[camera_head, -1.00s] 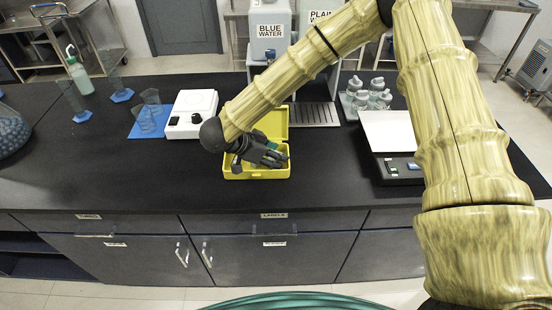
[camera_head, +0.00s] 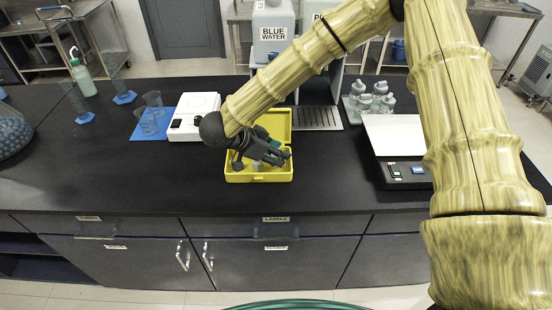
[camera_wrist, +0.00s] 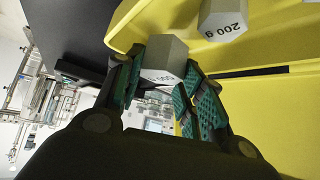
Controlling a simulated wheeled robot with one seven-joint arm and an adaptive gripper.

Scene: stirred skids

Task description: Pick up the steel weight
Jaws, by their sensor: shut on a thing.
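A second grey weight marked 200 g (camera_wrist: 222,18) is in the yellow box (camera_wrist: 250,58), apart from my fingers. In the head view my gripper (camera_head: 280,156) is over the open yellow box (camera_head: 262,177). The held weight is hard to make out there, partly hidden by the fingers.
A white hotplate (camera_head: 196,106) stands left of the box, with beakers (camera_head: 148,118) on a blue mat beyond it. A balance (camera_head: 398,172) and several bottles (camera_head: 378,98) are to the right. The black bench (camera_head: 110,180) is clear in front.

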